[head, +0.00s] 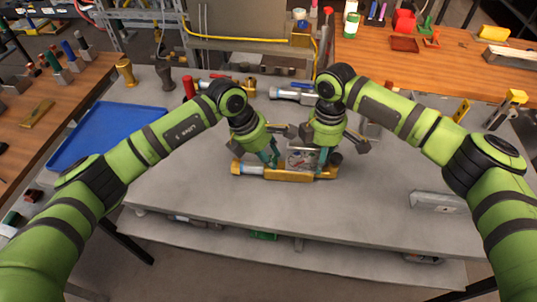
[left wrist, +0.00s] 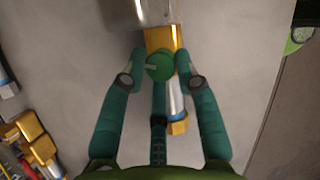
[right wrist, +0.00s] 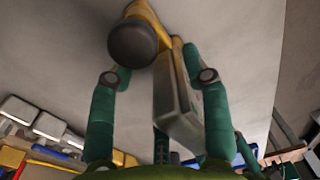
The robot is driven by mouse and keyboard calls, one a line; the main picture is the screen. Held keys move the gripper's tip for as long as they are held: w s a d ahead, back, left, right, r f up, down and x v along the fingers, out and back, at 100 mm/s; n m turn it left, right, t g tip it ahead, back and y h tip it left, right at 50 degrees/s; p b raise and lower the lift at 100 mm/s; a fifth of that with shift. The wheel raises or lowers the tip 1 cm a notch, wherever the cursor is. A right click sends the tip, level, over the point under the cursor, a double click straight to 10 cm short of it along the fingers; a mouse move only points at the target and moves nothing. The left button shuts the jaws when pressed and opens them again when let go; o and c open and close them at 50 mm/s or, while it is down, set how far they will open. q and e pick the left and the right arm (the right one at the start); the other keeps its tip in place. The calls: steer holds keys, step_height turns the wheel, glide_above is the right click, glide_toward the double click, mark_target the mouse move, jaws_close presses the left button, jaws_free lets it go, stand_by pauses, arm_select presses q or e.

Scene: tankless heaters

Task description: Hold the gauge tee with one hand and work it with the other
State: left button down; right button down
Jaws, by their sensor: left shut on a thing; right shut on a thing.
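The gauge tee (head: 288,176) is a brass body lying lengthwise left to right on the grey bench, with a silver pipe and brass end at its left. A boxy gauge with a pale face (head: 299,159) stands at its middle, and a dark round knob (right wrist: 132,42) is at its right end. My left gripper (head: 268,160) is shut on the tee's left part; a green knob (left wrist: 160,66) sits between its fingers. My right gripper (head: 325,160) is shut on the tee's right part, beside the gauge and dark knob. The fingers hide the exact contacts.
A blue tray (head: 110,133) lies at the left of the bench. More pipe fittings (head: 290,95) lie behind my grippers. A grey metal bracket (head: 437,202) lies at the right. The bench top (head: 290,215) in front of the tee is clear to its edge.

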arm_select(q)
steer(key=shift+s+d+r+m, duration=0.15)
steer(key=shift+d+r+m, duration=0.05)
steer(key=shift+d+m, duration=0.3)
arm_select(e)
steer(key=shift+s+a+f, duration=0.15)
steer(key=shift+f, duration=0.15)
arm_select(q)
steer(key=shift+m+g, duration=0.4)
steer(key=shift+m, duration=0.1)
steer(key=m+g, duration=0.1)
steer(key=m, duration=0.1)
steer(key=m+g, duration=0.1)
steer(key=m, duration=0.2)
steer(key=shift+w, duration=0.2)
steer(key=m+g, duration=0.1)
steer(key=m, duration=0.2)
steer(key=shift+f+m+y, duration=0.1)
steer(key=shift+m+y, duration=0.2)
steer(key=shift+m, duration=0.1)
steer(key=shift+m+g+y, duration=0.4)
steer(key=shift+m+g, duration=0.2)
steer(key=shift+m, duration=0.8)
arm_select(e)
steer(key=shift+d, duration=0.2)
